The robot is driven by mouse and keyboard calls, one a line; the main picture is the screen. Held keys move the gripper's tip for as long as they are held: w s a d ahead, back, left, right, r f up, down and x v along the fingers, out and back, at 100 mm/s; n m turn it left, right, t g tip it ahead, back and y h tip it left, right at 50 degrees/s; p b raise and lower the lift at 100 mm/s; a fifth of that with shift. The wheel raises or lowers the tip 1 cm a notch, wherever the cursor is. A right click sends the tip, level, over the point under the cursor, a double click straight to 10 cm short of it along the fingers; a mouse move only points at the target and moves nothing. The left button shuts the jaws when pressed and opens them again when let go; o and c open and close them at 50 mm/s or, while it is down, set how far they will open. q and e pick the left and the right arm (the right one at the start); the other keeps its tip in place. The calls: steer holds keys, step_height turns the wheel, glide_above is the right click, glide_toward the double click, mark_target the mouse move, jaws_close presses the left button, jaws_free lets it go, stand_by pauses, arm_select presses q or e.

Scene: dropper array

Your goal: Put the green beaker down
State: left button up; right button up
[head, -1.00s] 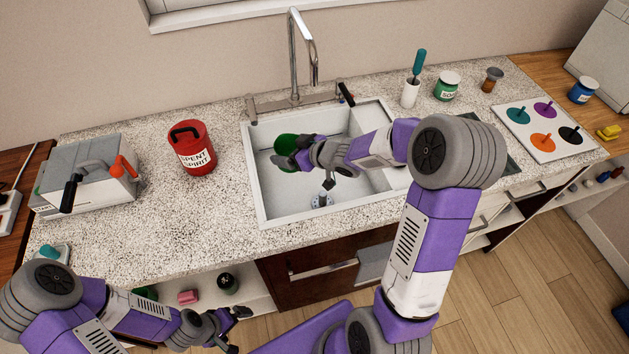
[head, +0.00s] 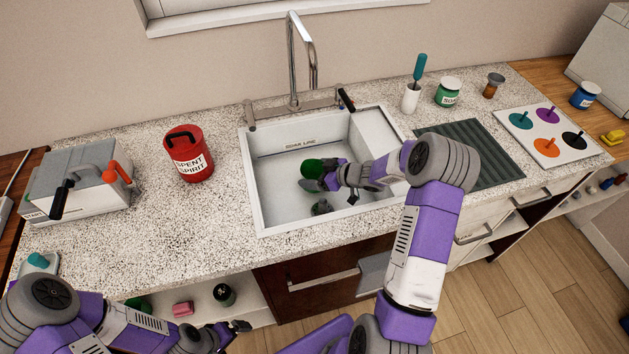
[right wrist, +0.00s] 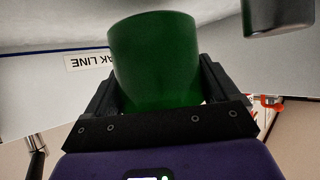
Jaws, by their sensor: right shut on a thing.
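The green beaker (head: 312,169) is over the white sink basin (head: 275,196) in the head view. My right gripper (head: 325,174) is shut on it, and my arm reaches in from the right. In the right wrist view the green beaker (right wrist: 155,58) sits between the two dark fingers of the right gripper (right wrist: 157,95). Whether the beaker touches the basin floor cannot be told. My left gripper (head: 238,328) is low in front of the counter, away from the beaker; its finger opening is too small to judge.
The basin has a "SOAK LINE" label (head: 300,143) on its back wall and a tap (head: 294,60) behind it. A red "SPENT SPIRIT" can (head: 190,158) stands left of the sink. A dark ribbed mat (head: 470,150) lies right of it.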

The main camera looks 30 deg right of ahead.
steer(key=shift+f+b, duration=0.35)
steer(key=shift+f, duration=1)
steer(key=shift+f, duration=0.1)
steer(key=o, duration=0.9)
steer(key=p+v, duration=0.2)
steer(key=v, duration=0.4)
steer(key=shift+s+d+r, duration=0.1)
steer(key=shift+r, duration=0.1)
steer(key=shift+s+d+r, duration=0.2)
steer(key=shift+s+d, duration=0.05)
steer(key=shift+s, duration=0.25)
steer(key=shift+r, duration=0.1)
